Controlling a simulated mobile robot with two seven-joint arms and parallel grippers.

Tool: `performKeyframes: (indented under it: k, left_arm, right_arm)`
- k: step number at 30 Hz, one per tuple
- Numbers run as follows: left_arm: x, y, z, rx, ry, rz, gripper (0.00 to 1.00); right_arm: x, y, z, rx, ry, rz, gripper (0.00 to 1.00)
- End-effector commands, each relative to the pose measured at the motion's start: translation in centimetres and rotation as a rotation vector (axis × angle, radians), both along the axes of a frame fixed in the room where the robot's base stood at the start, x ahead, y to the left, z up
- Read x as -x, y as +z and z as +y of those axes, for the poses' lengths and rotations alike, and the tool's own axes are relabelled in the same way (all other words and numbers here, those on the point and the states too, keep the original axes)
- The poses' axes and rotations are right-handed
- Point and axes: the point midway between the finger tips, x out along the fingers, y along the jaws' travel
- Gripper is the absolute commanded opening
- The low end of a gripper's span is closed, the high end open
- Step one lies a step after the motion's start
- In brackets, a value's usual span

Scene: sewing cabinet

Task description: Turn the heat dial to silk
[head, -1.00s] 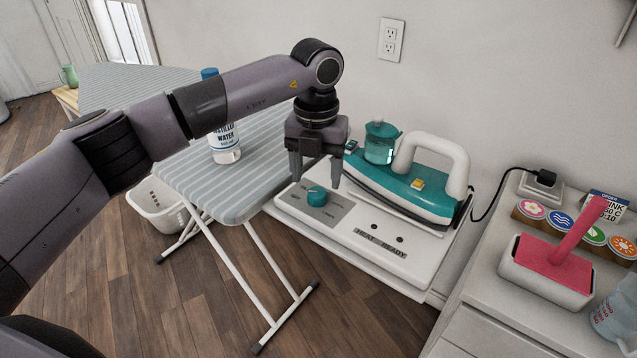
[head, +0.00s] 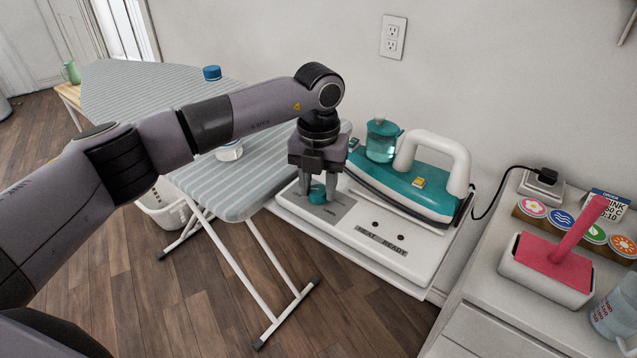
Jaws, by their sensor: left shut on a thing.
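The teal heat dial (head: 317,194) sits on a grey label plate (head: 330,213) at the left of the white iron station (head: 345,235). My left gripper (head: 317,192) points down over the dial, with a finger on either side, shut on it. The dial's pointer and most of the plate's words are too small or hidden to read. A teal and white iron (head: 412,187) rests on the station to the right of the gripper. My right gripper is not in the view.
A striped ironing board (head: 265,165) stands left of the station. My left arm mostly covers a water bottle (head: 230,152) on it. At right, a cabinet (head: 480,300) holds a pink-handled tool in a tray (head: 545,277) and several round picture labels. A black cord runs to a plug.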

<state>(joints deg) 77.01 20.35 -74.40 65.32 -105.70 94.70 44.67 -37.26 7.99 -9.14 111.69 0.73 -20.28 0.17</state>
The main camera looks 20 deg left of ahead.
Motion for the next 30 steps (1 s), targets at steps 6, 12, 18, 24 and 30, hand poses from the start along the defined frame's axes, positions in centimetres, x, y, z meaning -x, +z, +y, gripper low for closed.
performKeyframes:
  k: [6,12,18,24,30]
  left_arm:
    - [0.0,0.0,0.0,0.000,-0.069,-0.001,0.09]
    - [-0.1,0.0,0.0,0.000,-0.209,-0.002,0.09]
    - [-0.1,0.0,0.0,0.000,-0.394,-0.003,0.09]
    - [-0.1,0.1,0.0,0.000,-0.583,-0.003,0.09]
    - [-0.1,0.1,0.0,0.001,-0.762,-0.004,0.09]
  right_arm:
    - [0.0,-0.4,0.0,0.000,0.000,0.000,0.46]
    - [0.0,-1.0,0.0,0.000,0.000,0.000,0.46]
    - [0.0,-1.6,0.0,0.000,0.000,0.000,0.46]
    - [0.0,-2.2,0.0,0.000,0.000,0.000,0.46]
    - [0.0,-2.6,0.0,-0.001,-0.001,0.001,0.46]
